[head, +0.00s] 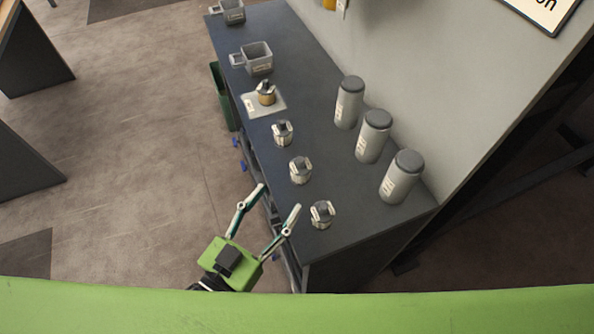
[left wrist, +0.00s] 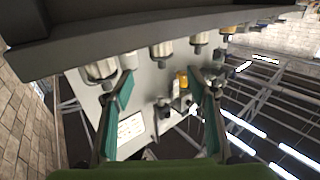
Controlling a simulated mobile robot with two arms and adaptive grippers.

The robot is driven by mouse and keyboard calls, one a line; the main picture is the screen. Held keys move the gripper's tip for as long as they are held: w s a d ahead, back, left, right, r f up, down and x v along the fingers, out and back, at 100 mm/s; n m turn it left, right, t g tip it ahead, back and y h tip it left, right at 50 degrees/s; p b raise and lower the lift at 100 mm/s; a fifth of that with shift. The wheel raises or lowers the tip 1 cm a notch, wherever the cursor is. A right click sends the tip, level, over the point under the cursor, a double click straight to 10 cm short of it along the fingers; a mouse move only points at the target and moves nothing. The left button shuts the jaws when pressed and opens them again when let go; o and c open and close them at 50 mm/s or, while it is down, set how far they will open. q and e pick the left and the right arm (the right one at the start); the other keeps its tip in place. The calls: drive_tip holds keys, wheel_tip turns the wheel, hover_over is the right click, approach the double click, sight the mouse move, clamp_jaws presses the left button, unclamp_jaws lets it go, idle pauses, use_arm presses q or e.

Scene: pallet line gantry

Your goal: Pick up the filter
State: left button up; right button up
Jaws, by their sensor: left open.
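I cannot tell for sure which object is the filter. Three small silver fittings with dark tops stand in a row along the dark bench's left side: a near one (head: 322,214), a middle one (head: 301,170) and a far one (head: 282,132). A similar brass-bodied piece (head: 266,93) stands on a pale labelled plate (head: 249,104). My left gripper (head: 280,197) is open and empty, by the bench's left edge, left of the near fitting and apart from it. In the left wrist view its teal fingers (left wrist: 163,85) are spread, with silver fittings (left wrist: 101,72) beyond. My right gripper is not in view.
Three grey lidded canisters (head: 373,136) stand by the wall panel (head: 430,90). The dark bench (head: 350,235) has clear top between the rows. A green bin (head: 222,95) is at its left side.

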sight(295, 175)
use_arm(q)
drive_tip(key=x, duration=0.6)
drive_tip(key=shift+b, duration=0.3)
drive_tip(key=b+x, duration=0.1)
drive_tip(key=x, duration=0.3)
drive_tip(key=shift+w+a+f, duration=0.1)
drive_tip(key=shift+w, duration=0.05)
drive_tip(key=shift+w+d+b, duration=0.3)
drive_tip(key=shift+w+b, duration=0.05)
drive_tip(key=shift+w, duration=0.05)
drive_tip(key=c, duration=1.2)
